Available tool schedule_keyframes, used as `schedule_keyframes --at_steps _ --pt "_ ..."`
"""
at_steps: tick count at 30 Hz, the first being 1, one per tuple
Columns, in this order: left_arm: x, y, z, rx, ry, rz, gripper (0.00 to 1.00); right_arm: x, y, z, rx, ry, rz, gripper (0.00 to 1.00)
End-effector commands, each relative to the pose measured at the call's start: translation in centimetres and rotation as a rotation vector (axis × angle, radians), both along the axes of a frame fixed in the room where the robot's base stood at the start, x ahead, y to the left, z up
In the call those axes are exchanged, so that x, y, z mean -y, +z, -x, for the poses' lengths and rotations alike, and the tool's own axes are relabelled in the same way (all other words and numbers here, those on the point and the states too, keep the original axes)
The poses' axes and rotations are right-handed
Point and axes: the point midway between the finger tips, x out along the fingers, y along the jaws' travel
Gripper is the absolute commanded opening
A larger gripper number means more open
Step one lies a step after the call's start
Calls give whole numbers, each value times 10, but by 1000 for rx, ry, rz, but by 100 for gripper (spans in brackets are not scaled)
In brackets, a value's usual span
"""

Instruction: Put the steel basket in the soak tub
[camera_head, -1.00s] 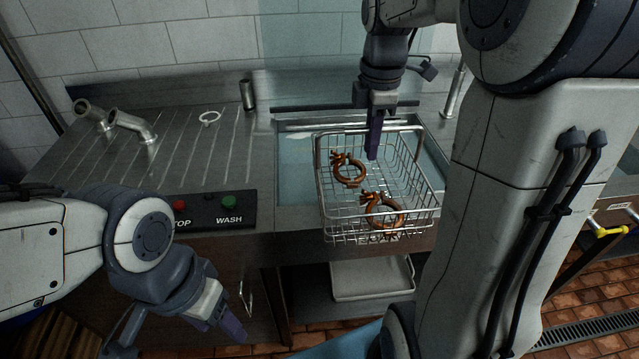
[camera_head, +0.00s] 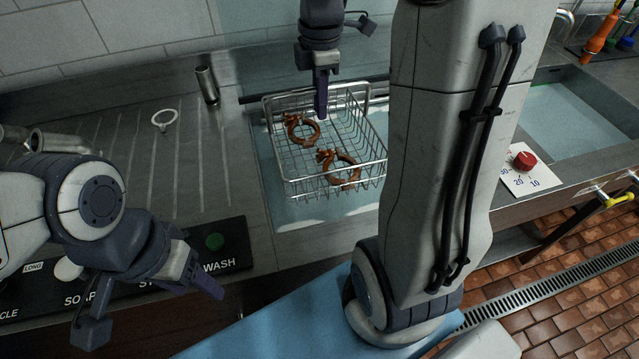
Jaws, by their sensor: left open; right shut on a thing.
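The steel basket (camera_head: 375,143) is a wire basket with raised end handles. In the head view it sits over or within the opening of the soak tub (camera_head: 312,212), which holds pale blue water. I cannot tell whether it touches the tub's bottom. My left gripper (camera_head: 212,285) is open and empty, low in front of the counter.
A white ring (camera_head: 164,119) and a metal cylinder (camera_head: 207,86) are on the ribbed drainboard. A second basin (camera_head: 575,125) and a red dial (camera_head: 524,160) are to the right. My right arm hides the tub's right side.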

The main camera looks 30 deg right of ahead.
Motion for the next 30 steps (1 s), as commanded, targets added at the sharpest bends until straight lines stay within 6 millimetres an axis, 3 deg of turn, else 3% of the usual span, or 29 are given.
schedule_keyframes --at_steps 3,21,25,30 --pt "0 -2 0 0 0 0 59 1 -32 2 -5 -3 -1 0" --pt "0 -7 0 0 0 0 59 3 -179 2 -4 -5 -1 0" --pt "0 -8 0 0 0 0 59 3 -199 1 -1 -5 0 0" --pt "0 -8 0 0 0 0 59 3 -211 1 1 -4 0 0"
